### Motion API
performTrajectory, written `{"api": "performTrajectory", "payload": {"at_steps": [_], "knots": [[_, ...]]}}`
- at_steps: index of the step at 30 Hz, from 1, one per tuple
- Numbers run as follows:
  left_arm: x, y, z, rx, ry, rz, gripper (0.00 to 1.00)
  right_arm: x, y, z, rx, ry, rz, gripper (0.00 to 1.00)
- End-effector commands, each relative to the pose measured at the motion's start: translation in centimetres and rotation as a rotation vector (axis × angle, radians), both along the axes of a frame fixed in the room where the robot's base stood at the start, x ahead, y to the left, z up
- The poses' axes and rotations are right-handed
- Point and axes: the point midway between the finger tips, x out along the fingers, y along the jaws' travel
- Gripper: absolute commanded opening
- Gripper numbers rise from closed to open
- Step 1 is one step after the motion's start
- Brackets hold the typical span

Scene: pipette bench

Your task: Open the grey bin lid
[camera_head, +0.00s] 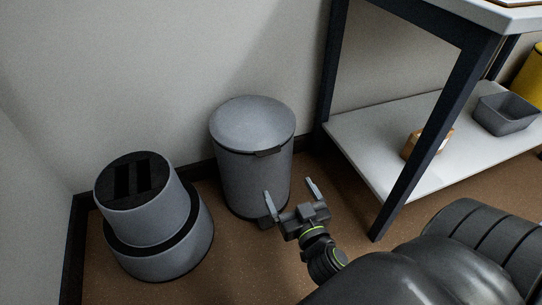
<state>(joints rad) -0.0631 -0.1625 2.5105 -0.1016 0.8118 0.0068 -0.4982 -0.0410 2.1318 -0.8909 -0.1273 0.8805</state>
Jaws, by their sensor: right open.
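The grey bin (254,180) stands upright on the brown floor against the wall. Its domed grey lid (252,121) is down on the rim, with a dark tab (268,153) at the front edge. A dark pedal (266,220) shows at the bin's base, partly behind a gripper finger. My right gripper (291,190) is low in front of the bin, to the right of its base, with its fingers apart and nothing between them. Its left finger overlaps the pedal in the picture; I cannot tell whether they touch. My left gripper is not in view.
A grey two-step stool (153,252) with a black top stands left of the bin. A bench with dark legs (424,150) and a white lower shelf (375,140) stands right, holding a grey tray (504,115) and a small brown item (408,146). Some floor is free between stool and bin.

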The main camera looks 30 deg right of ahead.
Motion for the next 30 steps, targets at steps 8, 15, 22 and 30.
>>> {"api": "performTrajectory", "payload": {"at_steps": [8,15,22,30], "knots": [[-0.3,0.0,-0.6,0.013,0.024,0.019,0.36,5.0,-1.2,0.2,-0.004,-0.003,0.003,0.91],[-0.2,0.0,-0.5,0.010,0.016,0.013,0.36,9.2,-2.2,0.1,-0.003,-0.003,0.002,0.91],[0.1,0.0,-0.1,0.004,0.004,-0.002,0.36,12.0,-2.9,0.0,-0.002,-0.003,0.002,0.91],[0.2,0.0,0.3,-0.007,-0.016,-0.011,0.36,12.8,-3.1,0.1,0.000,-0.001,0.000,0.91]]}}
